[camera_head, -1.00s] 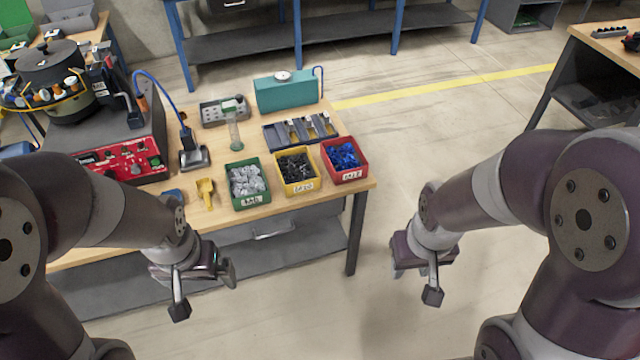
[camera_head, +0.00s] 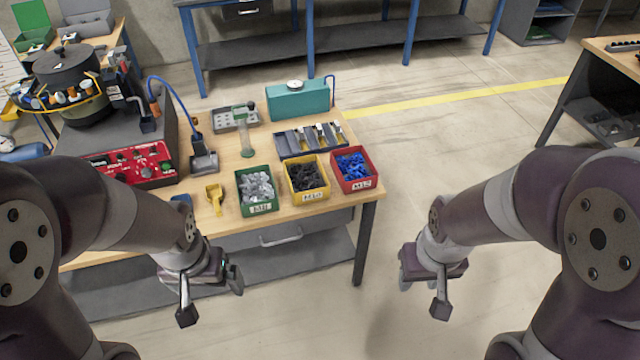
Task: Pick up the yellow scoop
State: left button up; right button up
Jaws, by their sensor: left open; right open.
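The yellow scoop (camera_head: 215,198) lies on the wooden table near its front edge, left of the green bin. My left gripper (camera_head: 212,297) is open and empty, in front of the table's front edge and apart from the scoop, which is farther back. My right gripper (camera_head: 422,293) is open and empty over the floor, right of the table.
Beside the scoop stand a green bin (camera_head: 258,209) of clear parts, a yellow bin (camera_head: 308,196) of black parts and a red bin (camera_head: 358,184) of blue parts. A bowl feeder (camera_head: 68,75) on a red-panelled base (camera_head: 130,165) stands left.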

aim_at(214, 195)
jog(key=i+j+z, duration=0.2)
jog(key=i+j, duration=0.25)
jog(key=i+j+z, duration=0.15)
jog(key=i+j, duration=0.25)
jog(key=i+j+z, duration=0.2)
jog(key=i+j, duration=0.2)
jog(key=j, duration=0.25)
